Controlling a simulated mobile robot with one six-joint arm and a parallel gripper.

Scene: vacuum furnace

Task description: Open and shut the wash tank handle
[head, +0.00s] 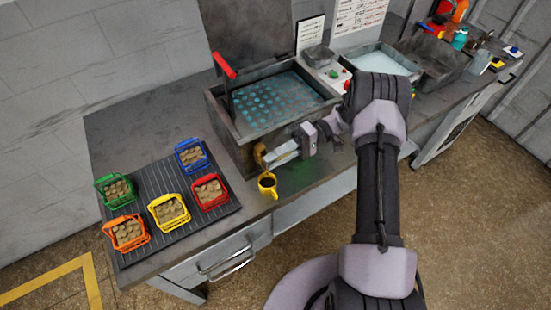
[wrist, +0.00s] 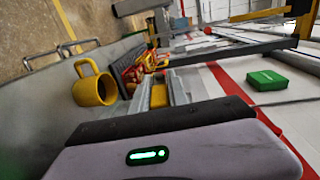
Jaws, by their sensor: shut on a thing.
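The wash tank (head: 240,130) is a grey metal tank on the bench, with a perforated, blue-lit inside. A brass-yellow handle (head: 259,152) sits low on its front left corner. My gripper (head: 270,157) reaches in from the right and is shut on this handle. In the wrist view a small yellow piece (wrist: 159,96) shows by the grey fingers, and most of the handle is hidden. A lever with a red grip (head: 225,64) stands up at the tank's left side, apart from my gripper.
A yellow mug (head: 267,187) with dark liquid stands close below my gripper, near the bench edge; it also shows in the wrist view (wrist: 94,88). Several coloured baskets of brown pieces stand on a dark ribbed mat (head: 150,242) to the left. A control box (head: 328,76) is right of the tank.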

